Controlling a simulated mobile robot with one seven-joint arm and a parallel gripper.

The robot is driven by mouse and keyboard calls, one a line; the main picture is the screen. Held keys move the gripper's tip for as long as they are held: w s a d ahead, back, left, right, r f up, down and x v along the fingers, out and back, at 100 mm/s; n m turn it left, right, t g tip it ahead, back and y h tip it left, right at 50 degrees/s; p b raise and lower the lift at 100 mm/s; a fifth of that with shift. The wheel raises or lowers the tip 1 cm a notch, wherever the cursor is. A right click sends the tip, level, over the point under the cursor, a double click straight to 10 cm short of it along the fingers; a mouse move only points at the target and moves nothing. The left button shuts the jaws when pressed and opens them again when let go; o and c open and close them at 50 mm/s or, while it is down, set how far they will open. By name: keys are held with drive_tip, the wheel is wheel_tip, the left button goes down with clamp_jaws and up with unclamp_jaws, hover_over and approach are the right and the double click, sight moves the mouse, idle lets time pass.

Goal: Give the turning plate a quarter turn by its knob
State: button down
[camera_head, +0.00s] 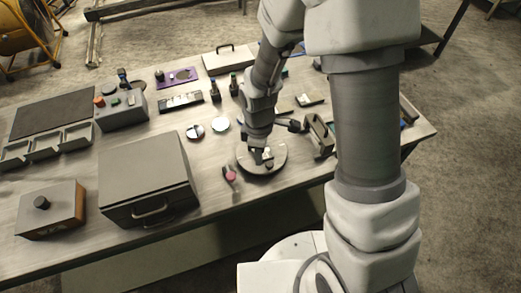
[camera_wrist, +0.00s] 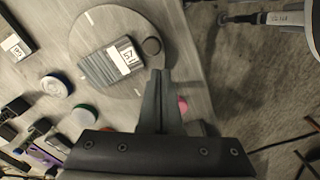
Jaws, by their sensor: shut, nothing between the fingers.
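The turning plate (camera_head: 278,155) is a flat grey disc near the table's front edge, below my arm. In the wrist view the plate (camera_wrist: 108,22) carries a dark ribbed block (camera_wrist: 112,64) with a white label. A dark round knob (camera_wrist: 152,46) stands near the plate's rim, beside the block. My gripper (camera_wrist: 159,72) is shut and empty, its fingertips close to the knob at the rim. I cannot tell whether they touch it. In the head view my gripper (camera_head: 262,158) is over the plate and hides part of it.
A pink-topped object (camera_head: 229,174) stands left of the plate. A grey box with a handle (camera_head: 148,182) is farther left. Two round lids (camera_head: 220,124) (camera_head: 195,131) lie behind the plate. A grey open holder (camera_head: 319,134) stands at its right. The table edge is close in front.

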sight(260, 172)
drive_tip(key=shift+f+b, duration=1.95)
drive_tip(key=shift+f, duration=0.5)
drive_tip(key=shift+s, duration=0.1)
drive_tip(key=shift+f, duration=0.15)
drive_tip(key=shift+d, duration=0.15)
